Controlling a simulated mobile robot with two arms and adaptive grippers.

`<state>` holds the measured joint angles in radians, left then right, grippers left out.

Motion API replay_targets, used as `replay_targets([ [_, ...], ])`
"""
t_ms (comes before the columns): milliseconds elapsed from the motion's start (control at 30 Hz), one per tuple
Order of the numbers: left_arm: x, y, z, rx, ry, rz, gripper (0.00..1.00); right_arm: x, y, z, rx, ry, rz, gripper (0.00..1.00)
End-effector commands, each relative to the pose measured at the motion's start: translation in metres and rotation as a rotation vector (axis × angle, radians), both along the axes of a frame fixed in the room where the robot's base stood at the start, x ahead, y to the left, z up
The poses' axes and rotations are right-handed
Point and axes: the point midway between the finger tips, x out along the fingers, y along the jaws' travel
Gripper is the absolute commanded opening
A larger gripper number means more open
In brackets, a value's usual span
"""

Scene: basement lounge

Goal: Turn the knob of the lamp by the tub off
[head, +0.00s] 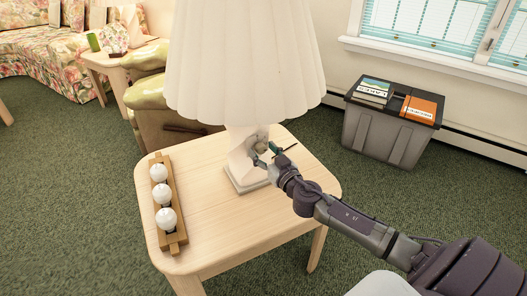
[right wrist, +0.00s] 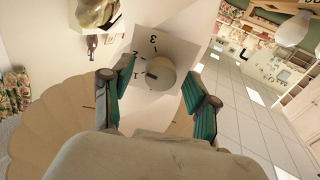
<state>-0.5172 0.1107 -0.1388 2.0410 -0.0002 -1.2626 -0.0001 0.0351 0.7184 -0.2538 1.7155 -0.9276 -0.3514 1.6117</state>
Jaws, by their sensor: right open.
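The white lamp (head: 245,60) with a pleated shade stands on a light wooden side table (head: 215,235). Its pale round knob (head: 262,146) is on the side of the base facing my right gripper (head: 268,155). In the right wrist view the knob (right wrist: 160,73) sits on a square plate (right wrist: 178,48) marked with numbers, 3 at the top and lower ones to the left. A dark mark on the knob points left, roughly toward the 1. My right gripper (right wrist: 155,95) is open, its green-padded fingers either side of the knob, apparently not touching it. My left gripper is not in view.
A green cushioned seat (head: 150,90) is behind the table.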

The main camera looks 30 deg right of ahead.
Motion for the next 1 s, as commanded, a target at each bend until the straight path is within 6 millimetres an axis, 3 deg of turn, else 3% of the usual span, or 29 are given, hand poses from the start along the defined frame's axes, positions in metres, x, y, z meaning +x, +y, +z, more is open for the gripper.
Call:
replay_targets([
  [300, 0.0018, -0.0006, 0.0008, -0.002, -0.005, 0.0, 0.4, 0.0027, -0.0003, -0.0003, -0.001, 0.001, 0.0, 0.59],
  [667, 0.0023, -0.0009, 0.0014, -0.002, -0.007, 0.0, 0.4, 0.0025, -0.0001, -0.0002, -0.001, 0.0, 0.0, 0.01],
  [1000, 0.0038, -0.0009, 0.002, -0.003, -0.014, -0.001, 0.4, 0.0024, 0.0002, 0.0002, -0.049, 0.006, 0.001, 0.0],
])
